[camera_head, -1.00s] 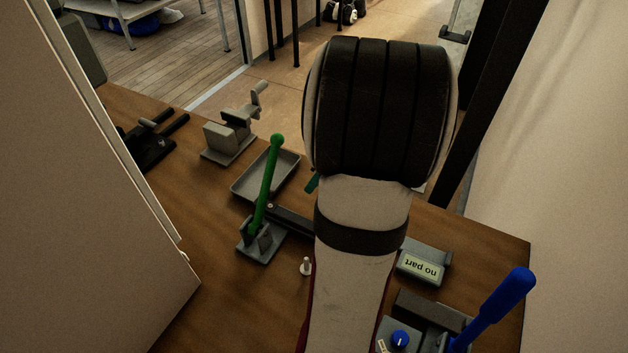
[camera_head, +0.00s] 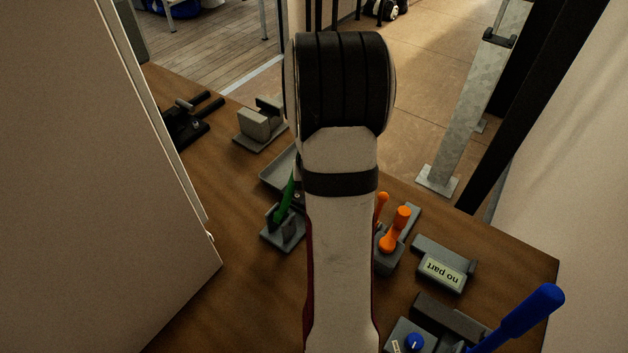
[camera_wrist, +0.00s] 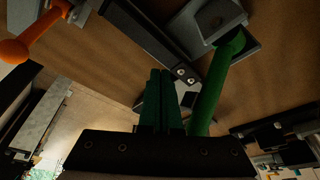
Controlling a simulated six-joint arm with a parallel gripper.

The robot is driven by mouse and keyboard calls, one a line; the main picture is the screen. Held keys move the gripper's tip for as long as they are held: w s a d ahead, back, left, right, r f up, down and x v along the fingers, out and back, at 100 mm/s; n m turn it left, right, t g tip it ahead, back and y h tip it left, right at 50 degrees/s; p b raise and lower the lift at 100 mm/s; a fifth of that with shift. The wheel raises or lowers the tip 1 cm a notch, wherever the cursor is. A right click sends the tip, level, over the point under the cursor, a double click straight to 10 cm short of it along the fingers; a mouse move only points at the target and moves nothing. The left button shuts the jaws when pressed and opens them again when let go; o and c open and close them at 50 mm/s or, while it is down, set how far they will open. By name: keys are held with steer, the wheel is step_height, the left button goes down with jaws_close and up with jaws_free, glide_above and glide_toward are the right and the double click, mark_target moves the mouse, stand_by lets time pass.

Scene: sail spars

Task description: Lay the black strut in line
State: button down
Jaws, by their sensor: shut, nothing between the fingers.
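A long black bar with two bolts at one end, likely the black strut (camera_wrist: 150,38), runs diagonally across the upper middle of the wrist view. In the head view it is almost wholly hidden behind my arm. My gripper (camera_wrist: 163,74) shows in the wrist view with its dark green fingers shut and empty. The fingertips lie in front of the bar's bolted end; whether they touch it I cannot tell. A green lever (camera_wrist: 208,98) on a grey clamp block (camera_wrist: 207,18) stands just right of the fingers. In the head view, the lever (camera_head: 284,208) is partly hidden by my arm.
Orange-handled clamps (camera_head: 397,230) stand right of my arm, near a display reading "no part" (camera_head: 442,271). A blue lever (camera_head: 520,318) rises at the lower right. A grey tray (camera_head: 274,172) lies beyond the green lever. A tall white panel (camera_head: 100,200) borders the left.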

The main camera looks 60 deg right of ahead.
steer(key=shift+f, duration=1.3)
steer(key=shift+f, duration=0.95)
steer(key=shift+s, duration=0.15)
steer(key=shift+s, duration=2.5)
steer(key=shift+s, duration=0.15)
step_height(320, 180, up, 6)
